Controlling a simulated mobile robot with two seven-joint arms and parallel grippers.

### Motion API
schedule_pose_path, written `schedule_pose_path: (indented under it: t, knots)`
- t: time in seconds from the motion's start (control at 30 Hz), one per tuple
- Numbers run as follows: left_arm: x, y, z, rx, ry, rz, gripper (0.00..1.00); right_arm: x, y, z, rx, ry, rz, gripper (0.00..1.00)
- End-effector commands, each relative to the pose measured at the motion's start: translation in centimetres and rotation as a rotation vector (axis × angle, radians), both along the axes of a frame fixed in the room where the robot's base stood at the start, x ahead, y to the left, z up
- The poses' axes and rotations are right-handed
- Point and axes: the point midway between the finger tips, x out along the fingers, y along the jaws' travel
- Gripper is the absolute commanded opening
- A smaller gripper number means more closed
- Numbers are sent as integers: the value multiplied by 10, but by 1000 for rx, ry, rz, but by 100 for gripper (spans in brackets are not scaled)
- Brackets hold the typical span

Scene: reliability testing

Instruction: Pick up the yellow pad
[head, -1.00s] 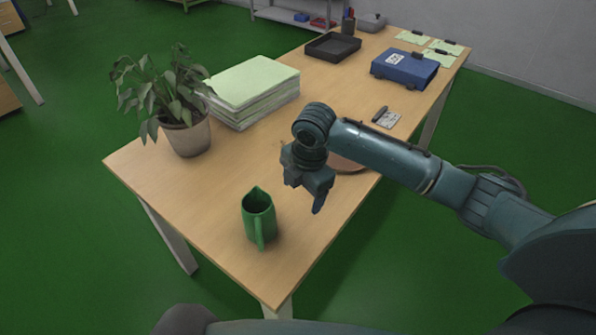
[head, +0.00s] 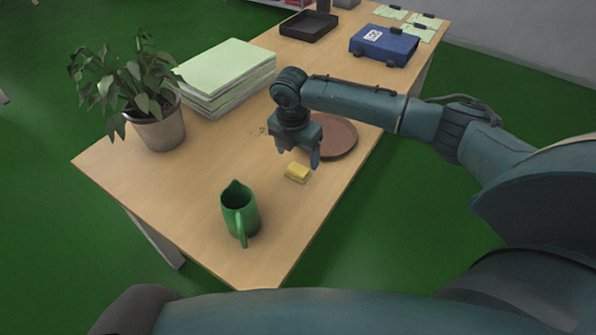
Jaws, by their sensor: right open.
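The yellow pad (head: 298,173) is a small block lying on the wooden table, to the right of and behind the green pitcher. My right gripper (head: 299,160) is open and empty, pointing down just above and behind the pad. Its two fingers are apart, and the right finger overlaps the edge of the brown plate in the picture. Whether a finger touches the pad cannot be told. My left gripper is not in view.
A green pitcher (head: 240,211) stands in front of the pad. A brown round plate (head: 338,137) lies to its right. A potted plant (head: 157,128), a paper stack (head: 226,74), a blue case (head: 384,45) and a black tray (head: 309,27) stand farther off.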

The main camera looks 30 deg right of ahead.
Motion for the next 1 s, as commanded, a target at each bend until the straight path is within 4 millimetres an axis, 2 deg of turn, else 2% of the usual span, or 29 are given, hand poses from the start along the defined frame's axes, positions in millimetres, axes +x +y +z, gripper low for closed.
schedule_pose_path:
  t: [0.2, 0.3, 0.6, 1.0]
  knots:
    - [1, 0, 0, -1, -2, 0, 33, -1, 0, -34, -2, 3, 0, 75]
    - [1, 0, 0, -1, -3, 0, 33, 0, -1, -44, -1, 2, -1, 75]
    - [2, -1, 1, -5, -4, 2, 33, 0, -2, -47, -1, 1, 0, 74]
    - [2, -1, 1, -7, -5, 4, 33, 0, -2, -47, -1, 0, 0, 41]
